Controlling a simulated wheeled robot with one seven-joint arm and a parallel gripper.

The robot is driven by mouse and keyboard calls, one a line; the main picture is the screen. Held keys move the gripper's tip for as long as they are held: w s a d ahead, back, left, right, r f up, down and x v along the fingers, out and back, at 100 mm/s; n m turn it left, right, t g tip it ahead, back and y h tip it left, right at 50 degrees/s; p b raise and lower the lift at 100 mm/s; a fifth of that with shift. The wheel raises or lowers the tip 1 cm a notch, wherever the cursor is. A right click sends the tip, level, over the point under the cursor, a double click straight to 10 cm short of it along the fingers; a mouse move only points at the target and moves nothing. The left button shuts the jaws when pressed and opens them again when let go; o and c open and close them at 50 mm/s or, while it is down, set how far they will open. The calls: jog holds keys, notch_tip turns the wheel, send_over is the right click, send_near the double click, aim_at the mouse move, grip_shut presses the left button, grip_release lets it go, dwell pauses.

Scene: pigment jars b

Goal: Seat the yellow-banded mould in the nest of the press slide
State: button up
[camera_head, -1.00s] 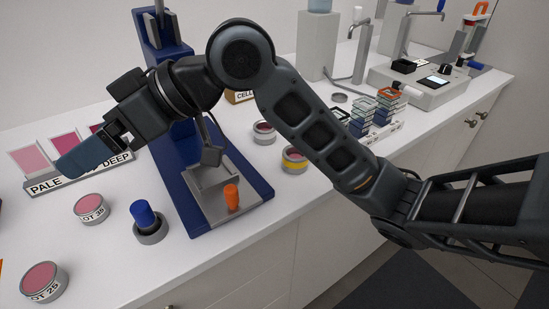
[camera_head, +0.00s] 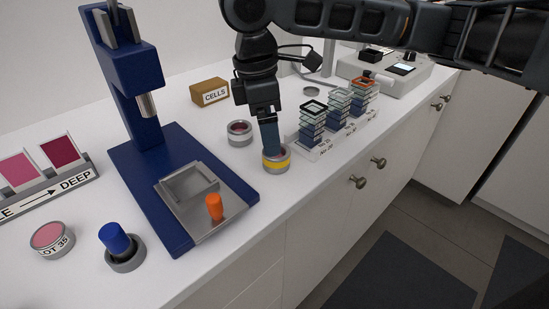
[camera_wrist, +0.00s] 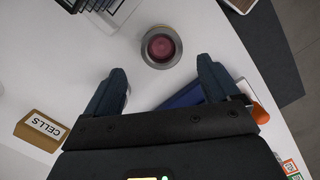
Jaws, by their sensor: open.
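The yellow-banded mould (camera_head: 275,166) is a round metal cup with pink contents, upright on the white bench right of the press. It also shows in the wrist view (camera_wrist: 161,47), centred just ahead of the fingertips. My gripper (camera_head: 269,147) points down over it, open and empty; its fingers show spread apart in the wrist view (camera_wrist: 162,67). From the head view I cannot tell whether a finger touches the mould. The press slide (camera_head: 226,219) is a grey plate with an orange knob (camera_head: 214,207). Its walled nest (camera_head: 190,184) looks empty.
The blue press (camera_head: 130,160) stands left of my gripper. A second round mould (camera_head: 239,132) is close behind-left of the banded one. Racks of stacked frames (camera_head: 313,125) stand close right. A CELLS box (camera_head: 210,92) is farther back. The bench's front edge is near.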

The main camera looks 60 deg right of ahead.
aim_at(276, 158)
jog(key=f, duration=0.2)
jog(key=s+f, duration=0.1)
jog(key=f, duration=0.3)
jog(key=shift+s+d+f, duration=0.15)
jog(key=shift+s+d, duration=0.1)
jog(key=shift+d, duration=0.1)
jog(key=shift+c, duration=0.4)
jog(key=c, duration=1.2)
